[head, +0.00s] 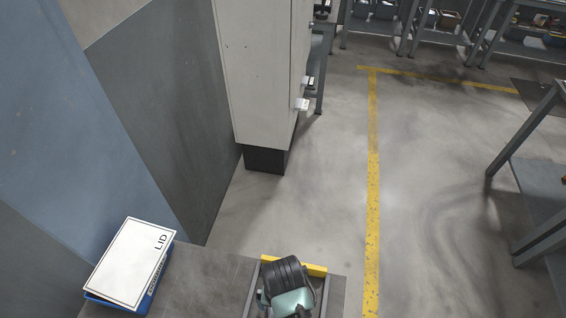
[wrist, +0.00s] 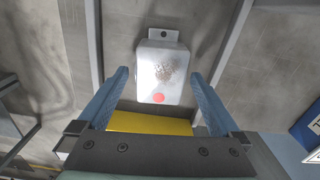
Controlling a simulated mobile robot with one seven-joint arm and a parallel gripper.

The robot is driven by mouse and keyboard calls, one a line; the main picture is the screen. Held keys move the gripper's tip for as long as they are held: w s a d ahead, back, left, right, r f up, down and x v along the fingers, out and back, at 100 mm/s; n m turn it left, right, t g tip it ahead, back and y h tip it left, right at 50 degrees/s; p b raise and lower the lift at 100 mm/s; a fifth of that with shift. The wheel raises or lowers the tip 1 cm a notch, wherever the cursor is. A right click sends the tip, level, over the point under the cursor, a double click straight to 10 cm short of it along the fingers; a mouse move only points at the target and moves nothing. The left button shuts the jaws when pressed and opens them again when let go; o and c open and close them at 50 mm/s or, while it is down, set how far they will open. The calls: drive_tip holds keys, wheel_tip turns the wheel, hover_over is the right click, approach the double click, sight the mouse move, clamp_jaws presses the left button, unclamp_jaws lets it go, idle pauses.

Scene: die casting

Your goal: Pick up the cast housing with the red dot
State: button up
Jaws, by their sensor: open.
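The cast housing (wrist: 165,65), a pale grey block with rounded corners, a tab with a hole at its top edge and a rough brownish patch, shows in the wrist view. A red dot (wrist: 158,98) is on its face near the lower edge. My gripper (wrist: 159,75) is open, with its two blue fingers to the left and right of the housing in the picture. A gap shows on each side; I cannot tell how far the fingertips are above it. In the head view my arm hides the housing.
A tray with grey side rails and a yellow end bar (head: 316,270) stands on a grey bench top (head: 205,280). A blue box with a white card marked LID (head: 128,262) is at the left. A tall pale cabinet (head: 262,75) stands behind; open floor lies right.

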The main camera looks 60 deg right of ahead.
wheel_tip(320, 180, down, 2)
drive_tip(key=shift+w+d+r, duration=0.1)
clamp_jaws()
idle(0.5)
